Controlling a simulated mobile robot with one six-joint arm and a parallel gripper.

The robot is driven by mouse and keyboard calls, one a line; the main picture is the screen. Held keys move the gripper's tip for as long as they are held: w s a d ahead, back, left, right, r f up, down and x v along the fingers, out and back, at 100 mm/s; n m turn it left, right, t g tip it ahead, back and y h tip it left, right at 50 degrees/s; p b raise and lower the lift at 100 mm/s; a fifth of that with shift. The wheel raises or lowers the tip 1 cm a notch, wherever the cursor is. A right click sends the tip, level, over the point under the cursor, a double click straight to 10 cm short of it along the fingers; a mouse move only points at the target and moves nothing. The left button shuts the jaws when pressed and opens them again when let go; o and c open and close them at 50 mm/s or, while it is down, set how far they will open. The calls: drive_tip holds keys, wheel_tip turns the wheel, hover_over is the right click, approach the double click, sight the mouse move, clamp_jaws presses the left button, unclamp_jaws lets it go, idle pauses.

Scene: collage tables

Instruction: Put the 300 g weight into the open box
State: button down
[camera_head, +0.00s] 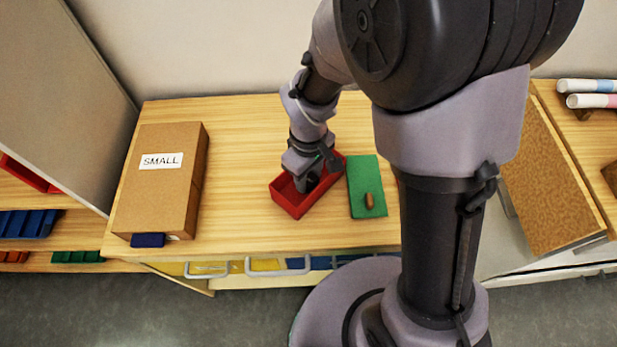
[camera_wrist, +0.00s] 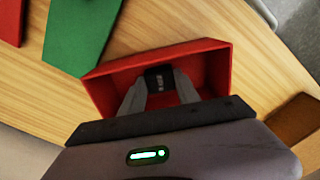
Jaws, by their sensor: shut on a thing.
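The open red box (camera_head: 292,207) stands on the wooden table, and it also shows in the wrist view (camera_wrist: 215,68). My gripper (camera_head: 307,183) points down into this box. In the wrist view my gripper (camera_wrist: 160,88) is shut on a small black weight (camera_wrist: 158,76) with pale marks, too small to read. The weight is inside the outline of the box, between the fingertips. Whether it touches the box floor I cannot tell. In the head view the weight is hard to make out against the dark fingers.
A green board (camera_head: 362,177) lies right of the box with a small brown oval object (camera_head: 369,201) on it. A cardboard box labelled SMALL (camera_head: 150,190) stands at the left, with a dark blue piece (camera_head: 148,240) at its front. Bare tabletop (camera_head: 235,180) lies between the boxes.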

drive_tip(key=c, duration=1.3)
unclamp_jaws()
drive_tip(key=shift+f, duration=0.15)
drive_tip(key=o, duration=0.4)
wheel_tip(320, 180, up, 12)
drive_tip(key=p, duration=0.5)
wheel_tip(320, 180, up, 12)
drive_tip(key=f+m+t+y, duration=0.1)
drive_tip(key=m+t, duration=0.2)
drive_tip(key=m, duration=0.4)
hover_over(309, 179)
drive_tip(key=s+d, duration=0.5)
drive_tip(key=s+r+m+t, duration=0.1)
drive_tip(key=s+m, duration=0.1)
drive_tip(key=s+d+r+m+t, duration=0.1)
drive_tip(key=s+r+m, duration=0.1)
drive_tip(key=s+r+m+y, duration=0.1)
drive_tip(key=s+r+m, duration=0.1)
drive_tip(key=shift+s+d+t, duration=0.1)
drive_tip(key=shift+d+t, duration=0.2)
drive_tip(key=shift+t, duration=0.1)
